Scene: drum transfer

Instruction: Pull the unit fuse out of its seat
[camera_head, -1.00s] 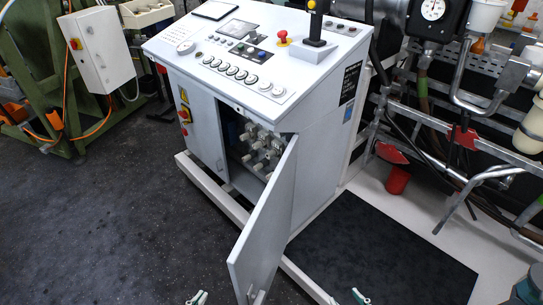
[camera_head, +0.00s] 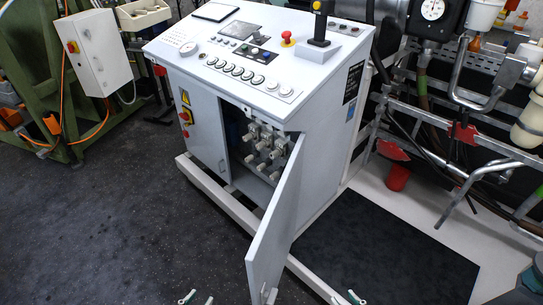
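The grey control cabinet (camera_head: 333,165) stands in the middle with its front door (camera_head: 275,230) swung open. Inside are rows of whitish cylindrical fuses or holders (camera_head: 265,143) on a dark back. Which one is the unit fuse I cannot tell, and the door hides the right part of the interior. My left gripper (camera_head: 198,298) shows only its fingertips at the bottom edge, spread apart and empty, left of the door. My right gripper (camera_head: 346,298) also shows only fingertips at the bottom edge, apart, right of the door. Both are well below the fuses.
The open door juts toward me between the grippers. A low white frame (camera_head: 207,187) runs around the cabinet foot. Dark floor (camera_head: 100,230) is free at left, and a black mat (camera_head: 385,250) lies at right. A red cup (camera_head: 397,178) and pipes stand beyond it.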

